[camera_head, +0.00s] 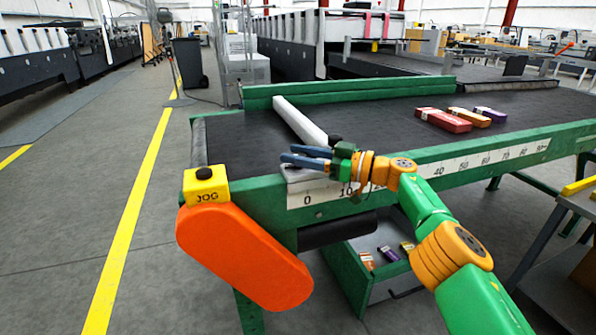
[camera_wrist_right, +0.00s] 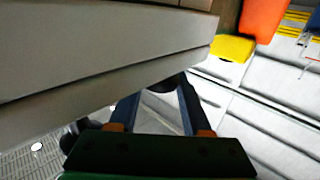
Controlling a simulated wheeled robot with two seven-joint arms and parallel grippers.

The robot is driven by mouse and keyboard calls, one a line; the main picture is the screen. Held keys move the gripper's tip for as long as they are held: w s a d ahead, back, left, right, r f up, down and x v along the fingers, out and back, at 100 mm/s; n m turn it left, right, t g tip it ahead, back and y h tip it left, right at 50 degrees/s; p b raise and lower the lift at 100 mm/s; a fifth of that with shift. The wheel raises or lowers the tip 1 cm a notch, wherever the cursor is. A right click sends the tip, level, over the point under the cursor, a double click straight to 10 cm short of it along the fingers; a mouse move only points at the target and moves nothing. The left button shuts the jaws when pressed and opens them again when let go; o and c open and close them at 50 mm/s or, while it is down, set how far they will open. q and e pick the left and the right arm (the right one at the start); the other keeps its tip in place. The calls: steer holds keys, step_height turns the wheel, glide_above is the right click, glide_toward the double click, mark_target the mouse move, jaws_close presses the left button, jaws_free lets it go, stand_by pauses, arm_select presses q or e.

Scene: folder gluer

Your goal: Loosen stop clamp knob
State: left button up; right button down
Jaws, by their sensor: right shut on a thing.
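The pale stop bar (camera_head: 300,120) lies across the dark belt near its left end. A light grey clamp block (camera_head: 300,173) sits at the bar's near end, on the green rail by the scale's 0 mark. My right gripper (camera_head: 287,158) reaches in from the right with its blue fingers beside this block. In the right wrist view the fingers (camera_wrist_right: 160,92) close on a dark round thing (camera_wrist_right: 173,84), which looks like the clamp knob, mostly hidden under the grey block's edge. Another small black part (camera_head: 336,140) shows just behind the gripper. My left gripper is out of view.
A yellow JOG box (camera_head: 206,186) and orange guard (camera_head: 245,258) stand at the table's near left corner. Red, orange and purple cartons (camera_head: 443,120) lie on the belt at right. A drawer (camera_head: 375,285) with small cartons is below. The belt's middle is clear.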

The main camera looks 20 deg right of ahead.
steer(key=shift+f, duration=0.3)
steer(key=shift+c, duration=1.7)
jaws_free()
steer(key=shift+s, duration=0.1)
steer(key=shift+r, duration=0.1)
steer(key=shift+r, duration=0.1)
steer(key=d+p, duration=0.1)
steer(key=p, duration=0.2)
steer(key=s+r+p, duration=0.1)
steer(key=p, duration=0.3)
steer(key=shift+s+d, duration=0.15)
steer(key=shift+d, duration=0.25)
steer(key=shift+f+p+v, duration=0.2)
steer(key=shift+p+v, duration=0.15)
steer(key=shift+v, duration=0.5)
steer(key=shift+f+p+v, duration=0.2)
steer(key=shift+p+v, duration=0.15)
steer(key=shift+v, duration=0.45)
steer(key=shift+f+p+v, duration=0.2)
steer(key=shift+p+v, duration=0.15)
steer(key=shift+v, duration=0.5)
